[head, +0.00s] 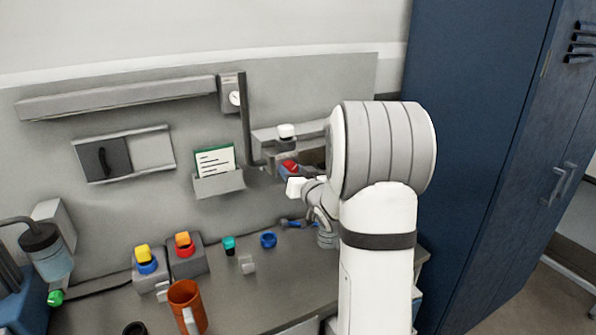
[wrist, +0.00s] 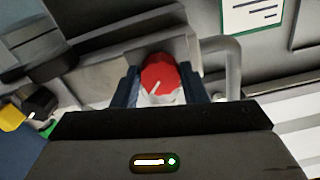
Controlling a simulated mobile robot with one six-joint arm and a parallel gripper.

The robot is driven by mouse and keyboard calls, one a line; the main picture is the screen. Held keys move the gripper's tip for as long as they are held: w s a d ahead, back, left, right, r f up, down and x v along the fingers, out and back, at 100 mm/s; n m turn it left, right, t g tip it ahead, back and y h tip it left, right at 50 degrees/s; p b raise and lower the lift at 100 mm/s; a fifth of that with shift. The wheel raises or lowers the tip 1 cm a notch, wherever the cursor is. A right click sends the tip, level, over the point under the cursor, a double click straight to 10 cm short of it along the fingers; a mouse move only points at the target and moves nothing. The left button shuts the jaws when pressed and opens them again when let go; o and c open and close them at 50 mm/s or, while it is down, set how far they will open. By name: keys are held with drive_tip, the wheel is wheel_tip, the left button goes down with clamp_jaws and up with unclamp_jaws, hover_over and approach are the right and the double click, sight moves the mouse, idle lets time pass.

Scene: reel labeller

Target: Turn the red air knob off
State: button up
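In the head view the knob (head: 290,166) shows as a small red patch at the wall unit, by my gripper (head: 289,173). My arm hides part of that unit.
A card holder (head: 219,184) and a gauge (head: 235,98) are on the panel left of my arm. Button boxes (head: 187,260) and an orange mug (head: 186,305) stand on the bench below. A blue cabinet (head: 470,130) stands close on the right.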

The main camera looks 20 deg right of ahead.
drive_tip(key=c, duration=0.4)
drive_tip(key=shift+d+r, duration=0.1)
drive_tip(key=shift+d, duration=0.35)
drive_tip(key=shift+a, duration=0.4)
drive_tip(key=shift+c, duration=0.5)
drive_tip(key=n+b, duration=0.1)
drive_tip(key=b, duration=0.2)
drive_tip(key=shift+f, duration=0.35)
drive_tip(key=n+b, duration=0.6)
drive_tip(key=b, duration=0.3)
drive_tip(key=shift+b, duration=0.4)
drive_tip(key=n+b, duration=0.5)
drive_tip(key=shift+n+b, duration=0.4)
drive_tip(key=n+b, duration=0.3)
drive_tip(key=n, duration=0.1)
drive_tip(key=shift+r+n+b, duration=0.15)
drive_tip(key=shift+n+b, duration=0.25)
drive_tip(key=shift+n, duration=0.3)
